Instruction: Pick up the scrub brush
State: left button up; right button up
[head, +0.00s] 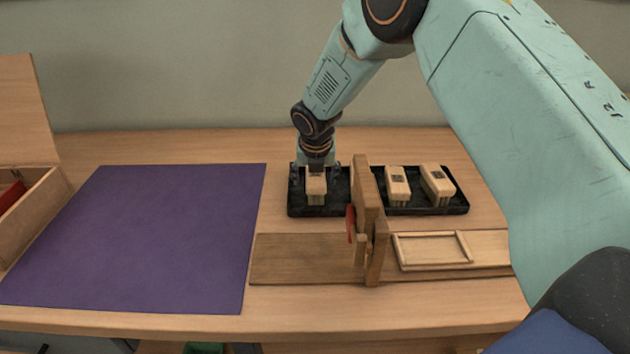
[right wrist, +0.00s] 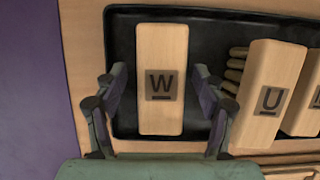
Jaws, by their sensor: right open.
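Several pale wooden brush blocks lie in a black tray (head: 405,209). The left block (head: 316,190), marked W in the right wrist view (right wrist: 161,115), lies under my right gripper (head: 315,174). That gripper, also in the right wrist view (right wrist: 160,76), is open. Its two fingers stand on either side of the W block with a gap on each side. A third block (head: 437,185) lies at the right. Which one is the scrub brush I cannot tell. My left gripper is out of view.
An upright wooden fixture (head: 367,200) with a red part stands in front of the tray, on a wooden board (head: 305,258). A framed wooden recess (head: 433,248) lies to its right. A purple mat (head: 140,240) lies clear at left, beside an open wooden box (head: 40,205).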

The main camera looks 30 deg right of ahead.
jog(key=shift+d+f, duration=0.15)
jog(key=shift+d, duration=0.05)
jog(key=shift+a, duration=0.1)
jog(key=shift+a, duration=0.1)
jog(key=shift+c, duration=0.3)
jog(key=c, duration=1.3)
